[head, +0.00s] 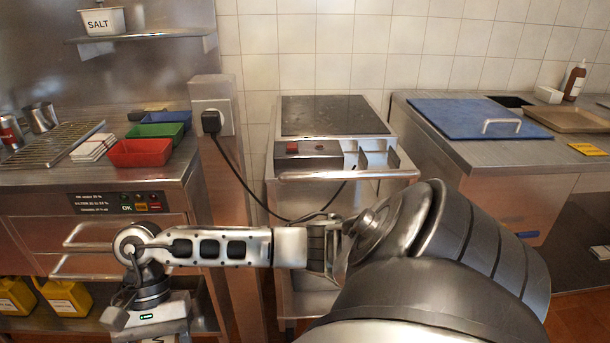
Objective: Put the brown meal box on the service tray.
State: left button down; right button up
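A tan-brown shallow tray (575,118) lies on the right counter, near its back right; I cannot tell whether it is the service tray. I see no brown meal box in this view. One arm of mine comes in from the lower right and reaches across to the lower left; I take it for my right arm. Its hand (150,314) is at the bottom edge, in front of the left counter, with its fingers cut off by the frame. My other gripper is not in view.
A blue board (478,118) with a handle lies on the right counter, near a brown bottle (575,80). A grill unit (332,117) stands in the middle. The left counter holds red (140,152), green and blue bins and a wire rack (48,145).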

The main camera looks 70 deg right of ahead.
aim_at(569, 122)
jog(key=u, duration=1.1)
jog(key=k, duration=2.9)
jog(key=z, duration=0.9)
